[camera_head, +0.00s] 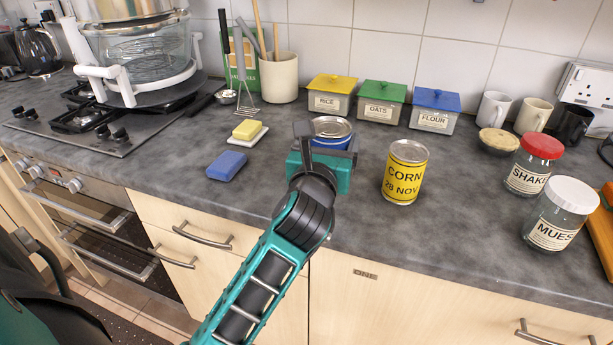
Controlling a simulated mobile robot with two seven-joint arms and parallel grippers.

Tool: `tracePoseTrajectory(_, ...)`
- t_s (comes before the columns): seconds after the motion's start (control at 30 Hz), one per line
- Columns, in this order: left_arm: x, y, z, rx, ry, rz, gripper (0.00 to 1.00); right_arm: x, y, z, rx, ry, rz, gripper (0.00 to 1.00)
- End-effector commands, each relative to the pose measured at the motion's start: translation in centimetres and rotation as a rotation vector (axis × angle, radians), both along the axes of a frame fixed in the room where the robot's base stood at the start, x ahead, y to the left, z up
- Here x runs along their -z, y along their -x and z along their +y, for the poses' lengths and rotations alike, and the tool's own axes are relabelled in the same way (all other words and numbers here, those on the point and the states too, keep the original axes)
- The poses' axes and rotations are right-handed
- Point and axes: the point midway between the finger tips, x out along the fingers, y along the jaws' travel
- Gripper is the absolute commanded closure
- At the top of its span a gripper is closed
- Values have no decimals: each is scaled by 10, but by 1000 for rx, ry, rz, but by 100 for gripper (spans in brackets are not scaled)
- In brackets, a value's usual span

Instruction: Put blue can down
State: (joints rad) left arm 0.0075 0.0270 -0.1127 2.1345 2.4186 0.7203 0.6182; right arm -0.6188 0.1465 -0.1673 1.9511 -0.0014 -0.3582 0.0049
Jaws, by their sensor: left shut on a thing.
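The blue can (331,127) shows its silver lid and blue upper band just beyond my left gripper (325,150). My left gripper is shut on it, and the gripper and wrist hide most of its lower part. The can looks upright, at or just above the grey counter (290,120); I cannot tell whether its base touches. The yellow corn can (405,172) stands upright on the counter to the right, apart from the blue can. My right gripper is not in view.
A blue sponge (223,166) and a yellow soap on a white dish (247,131) lie to the left. Lidded tubs (380,103) line the wall. Jars (534,164) stand at the right. Bare counter lies left of the gripper and around the corn can.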

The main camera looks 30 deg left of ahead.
Motion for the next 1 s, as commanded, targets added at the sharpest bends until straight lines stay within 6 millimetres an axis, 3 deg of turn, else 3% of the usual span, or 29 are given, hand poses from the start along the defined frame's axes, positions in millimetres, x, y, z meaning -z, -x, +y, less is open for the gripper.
tracePoseTrajectory(0.1, -23, -25, 23, -126, 7, -13, 71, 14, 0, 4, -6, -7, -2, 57)
tracePoseTrajectory(0.3, -64, -51, 57, -322, 5, -10, 71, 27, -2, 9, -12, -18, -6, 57)
tracePoseTrajectory(0.5, -106, -62, 80, -477, 0, -8, 71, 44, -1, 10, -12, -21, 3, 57)
tracePoseTrajectory(0.7, -134, -64, 88, -553, -1, -4, 71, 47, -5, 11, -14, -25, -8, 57)
tracePoseTrajectory(0.87, -131, -63, 90, -571, -4, 1, 71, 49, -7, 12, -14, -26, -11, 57)
tracePoseTrajectory(1.0, -99, -63, 90, -572, -8, 3, 71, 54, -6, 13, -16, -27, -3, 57)
